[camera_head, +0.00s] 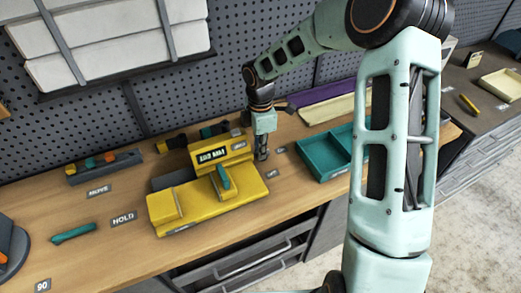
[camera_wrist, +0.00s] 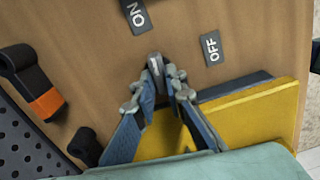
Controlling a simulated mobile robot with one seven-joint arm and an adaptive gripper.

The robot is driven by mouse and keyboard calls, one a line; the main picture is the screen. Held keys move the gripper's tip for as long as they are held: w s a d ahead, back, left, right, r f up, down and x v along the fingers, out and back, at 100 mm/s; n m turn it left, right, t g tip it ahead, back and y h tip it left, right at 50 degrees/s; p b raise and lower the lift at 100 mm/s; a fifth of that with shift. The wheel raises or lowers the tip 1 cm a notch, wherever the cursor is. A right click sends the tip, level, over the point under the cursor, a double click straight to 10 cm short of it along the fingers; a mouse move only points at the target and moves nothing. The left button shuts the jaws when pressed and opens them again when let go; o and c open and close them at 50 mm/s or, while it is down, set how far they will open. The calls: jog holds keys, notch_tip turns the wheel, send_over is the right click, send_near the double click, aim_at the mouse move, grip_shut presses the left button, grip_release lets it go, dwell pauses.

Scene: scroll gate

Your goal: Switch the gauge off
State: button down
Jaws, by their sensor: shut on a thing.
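The ON label (camera_wrist: 136,16) lies ahead to the left and the OFF label (camera_wrist: 212,47) to the right. The lever's tip lies between the labels. The gauge's yellow body (camera_wrist: 250,118) shows behind the fingers.
A teal divided tray (camera_head: 328,155) stands to the right of the gauge. A rack with coloured pieces (camera_head: 103,167) and a teal marker (camera_head: 73,233) lie to the left. Dark and orange parts (camera_wrist: 34,82) lie at the left in the wrist view. Bench in front of the gauge is clear.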

jog(key=m+b, duration=0.1)
jog(key=m, duration=0.3)
jog(key=shift+w+b, duration=0.15)
jog(key=shift+b, duration=0.2)
jog(key=m+b, duration=0.1)
jog(key=m, duration=0.3)
jog(key=shift+w+f+m+b, duration=0.1)
jog(key=shift+m+b, duration=0.3)
jog(key=m+b, duration=0.1)
jog(key=m, duration=0.3)
jog(key=shift+w+d, duration=0.1)
jog(key=shift+m+b, duration=0.7)
jog(key=shift+m, duration=1.3)
jog(key=c, duration=2)
grip_release()
jog(key=shift+d, duration=0.1)
jog(key=shift+o, duration=0.2)
